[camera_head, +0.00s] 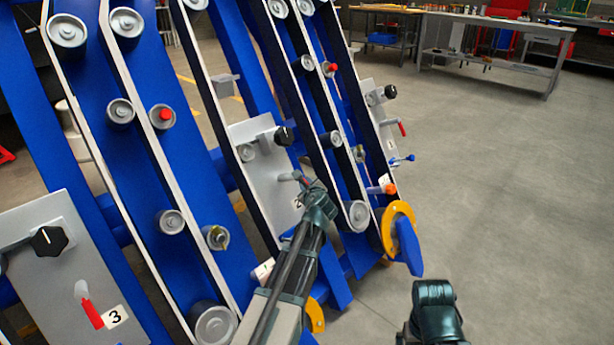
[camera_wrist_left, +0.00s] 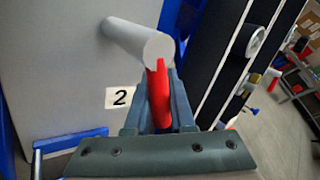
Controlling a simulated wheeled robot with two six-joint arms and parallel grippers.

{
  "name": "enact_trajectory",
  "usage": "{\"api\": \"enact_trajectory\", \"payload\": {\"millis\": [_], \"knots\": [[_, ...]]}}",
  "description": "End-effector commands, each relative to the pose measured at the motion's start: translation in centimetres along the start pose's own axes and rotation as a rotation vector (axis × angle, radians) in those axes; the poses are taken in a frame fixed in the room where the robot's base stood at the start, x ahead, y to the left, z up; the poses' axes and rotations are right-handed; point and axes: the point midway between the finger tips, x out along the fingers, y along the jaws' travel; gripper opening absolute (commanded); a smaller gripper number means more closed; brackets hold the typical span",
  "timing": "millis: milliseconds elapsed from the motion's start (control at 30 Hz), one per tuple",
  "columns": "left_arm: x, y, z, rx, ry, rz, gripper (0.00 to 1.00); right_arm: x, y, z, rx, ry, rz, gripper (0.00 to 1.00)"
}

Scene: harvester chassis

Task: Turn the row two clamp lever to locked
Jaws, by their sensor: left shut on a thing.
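The row two clamp lever is a red bar (camera_wrist_left: 158,95) on a grey round pivot (camera_wrist_left: 140,42), standing out from a grey plate (camera_wrist_left: 50,60) beside a "2" label (camera_wrist_left: 120,97). In the left wrist view the red bar points down from the pivot. My left gripper (camera_wrist_left: 160,105) is shut on the red bar, with a finger on each side. In the head view my left gripper (camera_head: 306,186) is at the row two plate (camera_head: 262,160) and mostly hides the lever. A dark part of my right arm shows at the bottom right; its jaws do not show.
A black knob (camera_head: 284,136) sits above the lever. A row three plate with a red lever (camera_head: 92,313) is at lower left. Another red lever (camera_head: 402,128) and an orange ring with a blue paddle (camera_head: 408,245) are at right. Open floor lies further right.

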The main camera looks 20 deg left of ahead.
Motion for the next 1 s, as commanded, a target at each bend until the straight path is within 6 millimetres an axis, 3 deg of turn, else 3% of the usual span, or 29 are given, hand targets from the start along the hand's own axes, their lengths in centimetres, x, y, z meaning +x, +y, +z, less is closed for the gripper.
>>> {"api": "enact_trajectory", "payload": {"millis": [400,1000], "knots": [[-0.9,1.1,-0.1,0.243,0.161,0.033,0.0,-2.6,0.3,0.1,-0.007,0.0,0.0,1.0],[-1.2,1.9,-0.3,0.345,0.226,0.049,0.0,-3.4,0.3,0.2,-0.009,0.0,0.0,1.0]]}}
